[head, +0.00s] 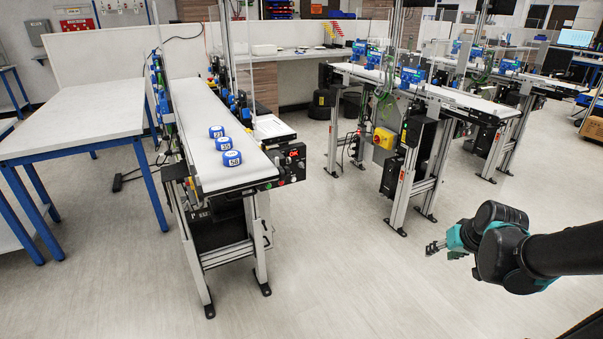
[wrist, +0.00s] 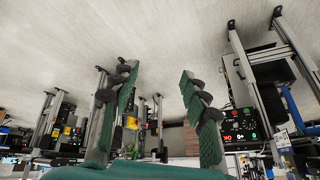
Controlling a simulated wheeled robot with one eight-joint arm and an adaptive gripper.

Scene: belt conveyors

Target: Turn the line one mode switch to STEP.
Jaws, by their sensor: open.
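A black control panel (head: 291,163) with small knobs and coloured buttons is on the near end of the left conveyor. A dark panel with red and green lit marks (wrist: 240,124) shows at the right in the wrist view, which looks upside down. The mode switch and its setting are too small to make out. My gripper (head: 434,247) is over open floor, right of the left conveyor and well apart from the panel. In the wrist view my gripper (wrist: 158,72) has its two green fingers spread, with nothing between them.
The left conveyor belt (head: 205,120) carries three blue and white numbered pucks. A second conveyor (head: 455,95) stands behind my gripper, with a yellow switch box (head: 384,138) on its frame. A white table (head: 75,122) is at far left. The floor between the conveyors is clear.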

